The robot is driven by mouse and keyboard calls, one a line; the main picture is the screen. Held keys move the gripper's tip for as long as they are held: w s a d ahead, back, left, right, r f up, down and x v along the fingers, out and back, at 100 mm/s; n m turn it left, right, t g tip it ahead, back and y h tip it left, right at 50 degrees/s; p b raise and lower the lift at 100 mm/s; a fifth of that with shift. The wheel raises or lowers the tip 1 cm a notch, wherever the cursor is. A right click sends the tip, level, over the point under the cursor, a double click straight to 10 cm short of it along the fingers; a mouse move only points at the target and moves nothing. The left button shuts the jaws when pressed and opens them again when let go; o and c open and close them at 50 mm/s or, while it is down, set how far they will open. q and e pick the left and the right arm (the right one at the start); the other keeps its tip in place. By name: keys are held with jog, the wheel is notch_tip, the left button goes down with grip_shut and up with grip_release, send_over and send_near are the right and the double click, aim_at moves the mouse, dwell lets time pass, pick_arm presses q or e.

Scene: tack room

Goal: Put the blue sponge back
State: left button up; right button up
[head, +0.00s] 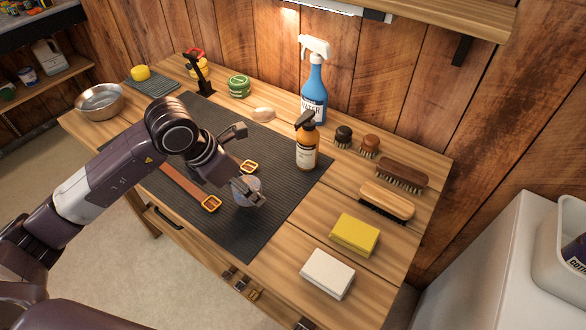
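I see no blue sponge in the head view. A yellow sponge-like block (355,235) and a white block (327,273) lie at the right front of the wooden bench (285,268). My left gripper (251,165) is over the dark ribbed mat (250,228), with its fingers spread wide. A brown strap (182,187) with brass buckles lies on the mat, partly hidden by my arm. My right gripper is not in view.
An orange-brown spray bottle (306,149) stands right of my gripper, and a blue one (314,88) stands behind. Several brushes (387,200) line the right side. A green tin (238,86), metal bowl (100,101) and folded cloth (153,86) are farther left. The mat's front is clear.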

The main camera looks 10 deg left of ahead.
pick_arm(q)
jog(key=p, duration=0.3)
send_over(298, 177)
jog(key=s+a, duration=0.1)
notch_tip(298, 177, down, 3)
jog(key=shift+f+p, duration=0.1)
jog(key=shift+p, duration=0.8)
jog(key=shift+f, duration=0.3)
jog(key=o, duration=0.9)
jog(key=shift+r, duration=0.15)
jog(key=b+v, duration=0.2)
jog(key=v, duration=1)
jog(key=shift+a, duration=0.1)
